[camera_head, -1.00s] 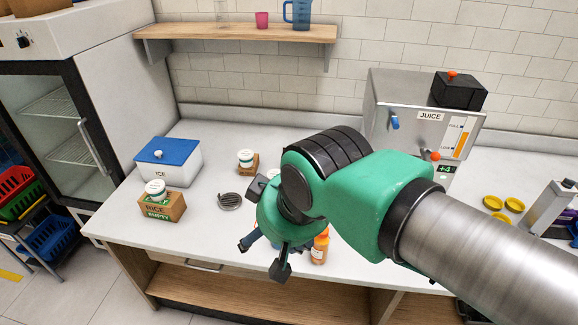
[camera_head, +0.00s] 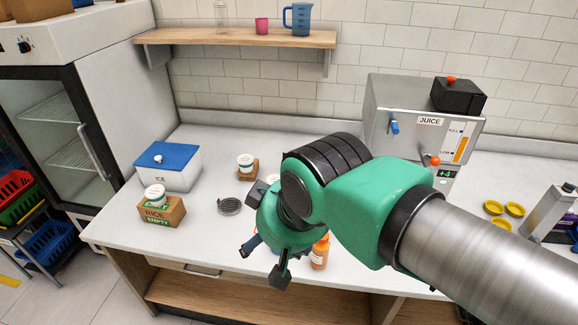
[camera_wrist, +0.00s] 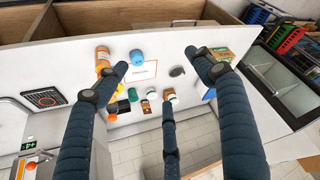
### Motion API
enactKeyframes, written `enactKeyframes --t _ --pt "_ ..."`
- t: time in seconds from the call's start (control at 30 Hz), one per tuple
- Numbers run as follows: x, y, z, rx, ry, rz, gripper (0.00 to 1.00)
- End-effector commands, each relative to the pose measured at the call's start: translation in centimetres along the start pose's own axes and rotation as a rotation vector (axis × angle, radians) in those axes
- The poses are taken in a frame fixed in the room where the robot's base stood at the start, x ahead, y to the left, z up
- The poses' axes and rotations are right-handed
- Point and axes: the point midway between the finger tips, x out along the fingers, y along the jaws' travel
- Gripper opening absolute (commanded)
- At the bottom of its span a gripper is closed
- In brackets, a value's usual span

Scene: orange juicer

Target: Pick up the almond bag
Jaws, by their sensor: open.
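I cannot make out an almond bag for certain in either view. My gripper (camera_head: 265,262) hangs over the front part of the white counter (camera_head: 200,238) in the head view. In the wrist view its three dark fingers are spread wide with nothing between them, so my gripper (camera_wrist: 169,82) is open and empty above the counter. An orange bottle (camera_head: 320,253) stands just right of the fingers; it also shows in the wrist view (camera_wrist: 103,58). Between the fingers lie a white sheet (camera_wrist: 145,72) and several small items. My arm hides part of the counter.
A rice box (camera_head: 162,213), a white ice bin (camera_head: 170,174) with a blue lid and a round strainer (camera_head: 230,206) are on the left. The juice machine (camera_head: 410,145) stands behind my arm. A wooden shelf (camera_head: 190,38) is above. The counter's front left is clear.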

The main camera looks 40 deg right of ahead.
Motion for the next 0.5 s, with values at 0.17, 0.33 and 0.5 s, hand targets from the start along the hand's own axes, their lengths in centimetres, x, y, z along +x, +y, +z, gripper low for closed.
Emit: enactKeyframes --t 0.17,0.33,0.5 --pt "0.0 0.0 0.0 0.000 0.000 0.000 0.69" --pt "-0.2 0.1 -0.7 0.008 -0.004 0.002 0.69" --pt "-0.6 0.5 -2.9 0.032 -0.019 0.008 0.69"
